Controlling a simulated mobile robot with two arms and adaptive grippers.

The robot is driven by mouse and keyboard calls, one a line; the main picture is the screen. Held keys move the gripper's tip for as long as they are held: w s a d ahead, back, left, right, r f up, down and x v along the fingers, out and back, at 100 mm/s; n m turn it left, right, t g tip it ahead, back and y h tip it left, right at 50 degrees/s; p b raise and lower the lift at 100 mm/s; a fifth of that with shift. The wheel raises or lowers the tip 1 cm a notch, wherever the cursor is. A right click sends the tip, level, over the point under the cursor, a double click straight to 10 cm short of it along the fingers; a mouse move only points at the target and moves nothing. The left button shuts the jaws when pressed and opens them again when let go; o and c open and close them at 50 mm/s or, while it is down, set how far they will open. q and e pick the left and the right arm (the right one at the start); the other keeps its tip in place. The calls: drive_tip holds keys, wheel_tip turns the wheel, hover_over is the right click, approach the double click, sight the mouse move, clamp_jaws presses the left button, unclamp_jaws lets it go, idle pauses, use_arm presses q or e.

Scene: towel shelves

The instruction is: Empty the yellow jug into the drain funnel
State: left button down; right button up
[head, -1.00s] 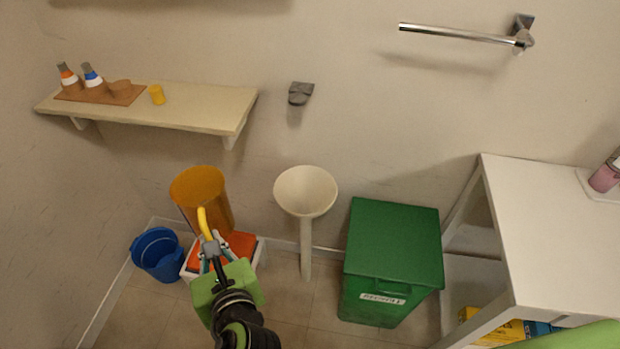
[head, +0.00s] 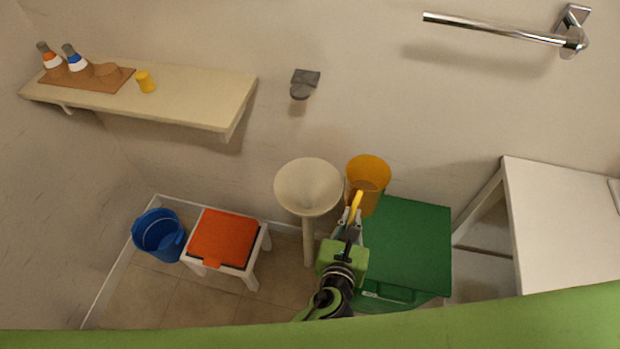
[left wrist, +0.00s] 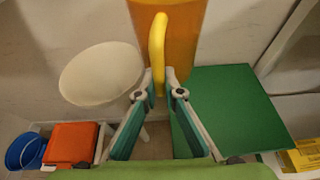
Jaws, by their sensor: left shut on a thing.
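The yellow jug (head: 368,176) hangs upright, mouth up, just right of the drain funnel in the head view. My left gripper (head: 352,213) is shut on the jug's yellow handle, which also shows in the left wrist view (left wrist: 158,45). The inside of the jug is partly visible, but I cannot tell how much is in it. The pale drain funnel (head: 308,187) stands on a thin post against the wall. In the left wrist view the funnel (left wrist: 100,75) is left of the jug (left wrist: 185,40). My right gripper is not in view.
A green lidded bin (head: 408,245) stands below and right of the jug. A stool with an orange top (head: 224,238) and a blue bucket (head: 158,236) stand left. A shelf (head: 190,98) and a towel bar (head: 490,29) are on the wall; a white table (head: 560,215) is right.

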sight(349, 205)
use_arm(q)
drive_tip(key=shift+r, duration=0.15)
drive_tip(key=shift+w+a+f+n+g+h+b, duration=0.15)
drive_tip(key=shift+f+n+h+b, duration=0.2)
drive_tip(key=shift+f, duration=0.2)
drive_tip(key=shift+s+a+f+n+g+h+b, duration=0.15)
drive_tip(key=shift+f+n+h+b, duration=0.15)
drive_tip(key=shift+f, duration=0.2)
drive_tip(key=shift+w+a+r+n+g+h+p, duration=0.35)
drive_tip(key=shift+a+r+n+h+p, duration=0.25)
drive_tip(key=shift+n, duration=0.3)
drive_tip(key=shift+w+a+r+n+g+h+p, duration=0.25)
drive_tip(key=shift+w+a+r+n+h+p, duration=0.2)
drive_tip(key=shift+r+n+p, duration=0.3)
drive_tip(key=shift+f+n+h+b, duration=0.35)
drive_tip(key=shift+f+b, duration=0.5)
drive_tip(key=shift+b, duration=0.35)
drive_tip(key=shift+n+b, duration=0.35)
drive_tip(key=shift+s, duration=0.1)
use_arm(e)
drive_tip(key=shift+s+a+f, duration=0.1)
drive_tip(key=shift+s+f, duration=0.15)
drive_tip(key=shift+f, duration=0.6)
use_arm(q)
drive_tip(key=shift+h, duration=0.35)
